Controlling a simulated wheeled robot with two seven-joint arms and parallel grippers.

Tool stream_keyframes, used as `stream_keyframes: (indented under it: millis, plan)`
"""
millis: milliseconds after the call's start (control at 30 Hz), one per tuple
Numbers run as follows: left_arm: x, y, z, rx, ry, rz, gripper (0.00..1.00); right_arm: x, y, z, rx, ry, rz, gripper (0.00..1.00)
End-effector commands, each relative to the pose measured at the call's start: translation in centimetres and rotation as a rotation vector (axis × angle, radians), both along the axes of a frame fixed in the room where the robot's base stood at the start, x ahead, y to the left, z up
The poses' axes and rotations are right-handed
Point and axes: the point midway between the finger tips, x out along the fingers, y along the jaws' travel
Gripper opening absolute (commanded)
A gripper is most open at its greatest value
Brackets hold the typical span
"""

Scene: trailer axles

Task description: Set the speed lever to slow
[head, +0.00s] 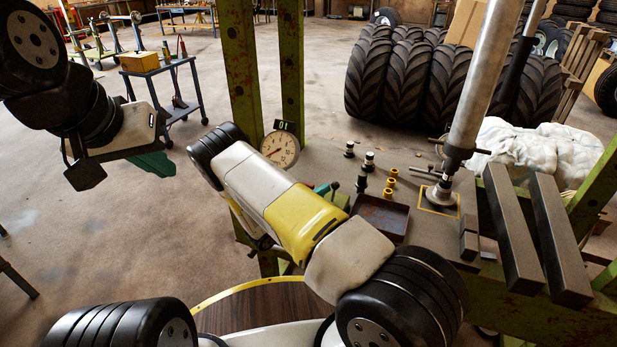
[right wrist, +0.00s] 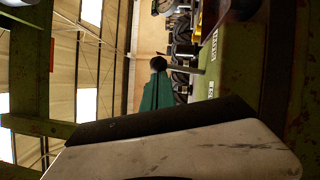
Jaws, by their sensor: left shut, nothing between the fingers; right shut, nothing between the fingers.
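The speed lever shows in the right wrist view as a pale rod ending in a black ball knob (right wrist: 158,63). It sticks out from the green press frame (right wrist: 236,75). My right gripper's green fingers (right wrist: 157,90) are shut and empty, with their tips right at the knob; I cannot tell whether they touch. In the head view only a bit of the right gripper (head: 325,188) shows past my yellow and white arm, which hides the rest. White labels on the frame are too small and turned to read surely. My left gripper (head: 150,164) is shut and empty, over open floor.
A dial gauge (head: 280,149) stands beside the green post. The press bench holds a rusty tray (head: 381,216), yellow bushings (head: 390,183), dark fittings (head: 368,161) and steel bars (head: 512,230). The press ram (head: 478,85) stands upright. Large tyres (head: 408,75) are behind.

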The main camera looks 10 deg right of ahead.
Motion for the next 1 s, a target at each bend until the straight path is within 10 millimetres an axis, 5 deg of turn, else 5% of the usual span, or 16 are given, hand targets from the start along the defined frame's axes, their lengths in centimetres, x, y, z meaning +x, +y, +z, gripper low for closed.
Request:
stream_keyframes:
  millis: [300,1000]
  plan:
    - [0.0,0.0,0.0,0.0,0.0,0.0,0.0,-0.8,-1.2,0.5,0.179,-0.122,-0.001,0.0]
    - [0.0,0.0,0.0,0.0,0.0,0.0,0.0,-1.3,-2.0,0.5,0.17,-0.116,-0.003,0.0]
